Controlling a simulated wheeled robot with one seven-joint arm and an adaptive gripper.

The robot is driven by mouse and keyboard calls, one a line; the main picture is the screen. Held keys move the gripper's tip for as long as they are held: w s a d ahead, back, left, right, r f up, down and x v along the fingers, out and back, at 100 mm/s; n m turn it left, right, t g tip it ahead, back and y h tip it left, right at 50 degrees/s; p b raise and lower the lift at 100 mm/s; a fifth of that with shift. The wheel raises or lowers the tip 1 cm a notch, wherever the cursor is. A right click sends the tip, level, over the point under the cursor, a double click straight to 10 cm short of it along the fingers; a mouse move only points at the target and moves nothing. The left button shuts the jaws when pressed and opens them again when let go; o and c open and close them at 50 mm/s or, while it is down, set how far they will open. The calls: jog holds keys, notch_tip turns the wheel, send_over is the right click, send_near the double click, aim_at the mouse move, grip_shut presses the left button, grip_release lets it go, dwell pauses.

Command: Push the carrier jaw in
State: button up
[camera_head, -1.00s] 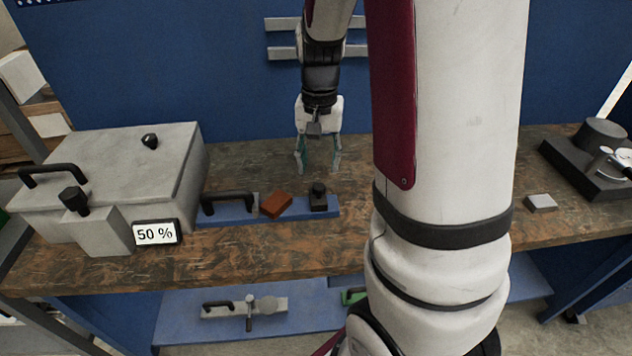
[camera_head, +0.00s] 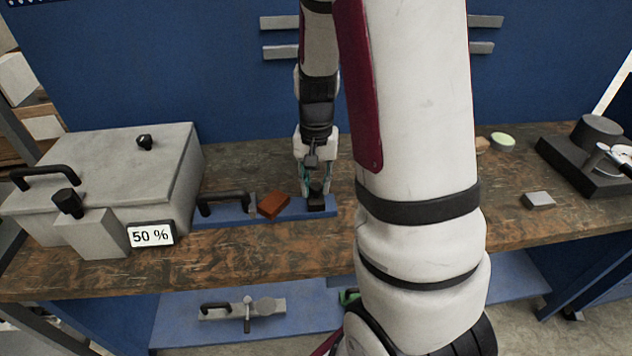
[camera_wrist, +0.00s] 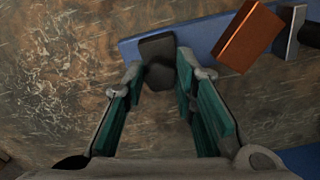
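The carrier (camera_head: 236,219) is a blue plate lying on the bench, with a black handle (camera_head: 222,198) at its left end. A reddish-brown block (camera_head: 273,205) lies askew on it, beside a small grey upright piece (camera_head: 253,205). The carrier jaw (camera_head: 316,206), a dark block with a knob, sits at the right end, apart from the brown block. My gripper (camera_head: 316,190) is down over this jaw. In the wrist view my gripper (camera_wrist: 162,74) has one finger on each side of the dark jaw (camera_wrist: 157,47). The fingers stand apart; contact is unclear.
A grey box (camera_head: 110,165) with a 50 % display (camera_head: 151,235) stands left of the carrier. A dark gauge stand (camera_head: 585,165), a small grey block (camera_head: 538,199) and a pale green disc (camera_head: 502,139) are at right. The bench in front of the carrier is clear.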

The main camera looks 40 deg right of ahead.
jog(key=shift+w+a, duration=0.7)
jog(key=shift+a, duration=0.35)
jog(key=shift+w+a, duration=0.7)
jog(key=shift+a, duration=0.3)
grip_shut()
jog(key=o, duration=1.1)
grip_release()
jog(key=shift+r, duration=0.1)
notch_tip(320, 180, up, 12)
jog(key=shift+f, duration=0.1)
